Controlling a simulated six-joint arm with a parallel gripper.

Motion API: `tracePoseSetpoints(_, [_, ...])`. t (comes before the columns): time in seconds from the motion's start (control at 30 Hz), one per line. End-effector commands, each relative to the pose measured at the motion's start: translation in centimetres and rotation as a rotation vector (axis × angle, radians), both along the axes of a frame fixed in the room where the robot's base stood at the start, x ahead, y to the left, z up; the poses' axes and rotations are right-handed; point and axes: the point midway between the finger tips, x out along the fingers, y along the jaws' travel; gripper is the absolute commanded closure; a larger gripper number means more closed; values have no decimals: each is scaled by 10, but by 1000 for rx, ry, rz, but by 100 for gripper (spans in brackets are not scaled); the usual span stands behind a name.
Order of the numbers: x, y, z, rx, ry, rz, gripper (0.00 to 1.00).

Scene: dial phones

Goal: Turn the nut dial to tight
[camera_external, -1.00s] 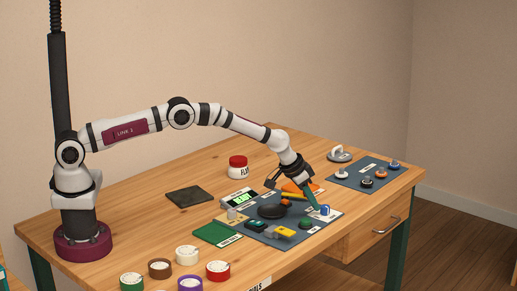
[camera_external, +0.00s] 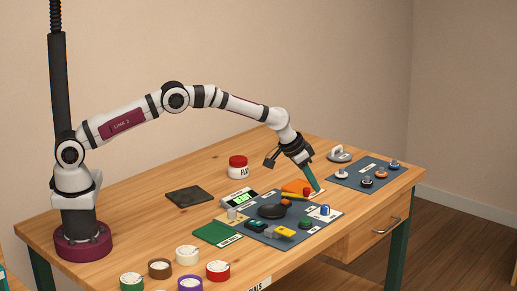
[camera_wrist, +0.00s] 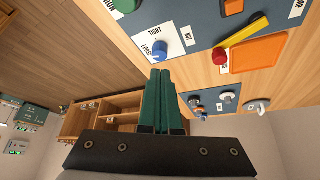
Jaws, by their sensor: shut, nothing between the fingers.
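The nut dial is a blue knob (camera_external: 325,210) on a white plate at the right corner of the dark grey panel (camera_external: 262,233). It also shows in the wrist view (camera_wrist: 160,47), beside the labels TIGHT, LOOSE and NUT. I cannot tell which label its pointer faces. My gripper (camera_external: 317,190) has green fingers, shut and empty. In the external view its tips are behind the dial, near the orange tray. In the wrist view the fingertips (camera_wrist: 160,73) point toward the dial, with no visible contact.
A yellow stick (camera_wrist: 240,32), a red knob (camera_wrist: 219,56) and an orange tray (camera_wrist: 259,54) lie close by. A second panel (camera_external: 365,173) with several knobs stands at the far right. A black round piece (camera_external: 272,211) is on the main panel. Bare wood (camera_external: 225,173) lies behind.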

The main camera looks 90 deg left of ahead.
Motion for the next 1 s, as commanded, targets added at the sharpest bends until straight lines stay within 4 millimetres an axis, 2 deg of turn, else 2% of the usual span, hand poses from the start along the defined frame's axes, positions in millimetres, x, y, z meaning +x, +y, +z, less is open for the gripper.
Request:
tracePoseSetpoints(0.03, [4, -10, 4, 0, -2, -4, 100])
tracePoseSetpoints(0.13, [5, -13, 0, -1, 1, 1, 100])
tracePoseSetpoints(0.4, [5, -13, -44, -1, 1, 0, 100])
tracePoseSetpoints(0.53, [5, -13, -59, 0, 1, 0, 100])
tracePoseSetpoints(0.7, [5, -13, -65, 0, -1, 0, 100])
tracePoseSetpoints(1.0, [5, -12, -65, 0, -1, 0, 100])
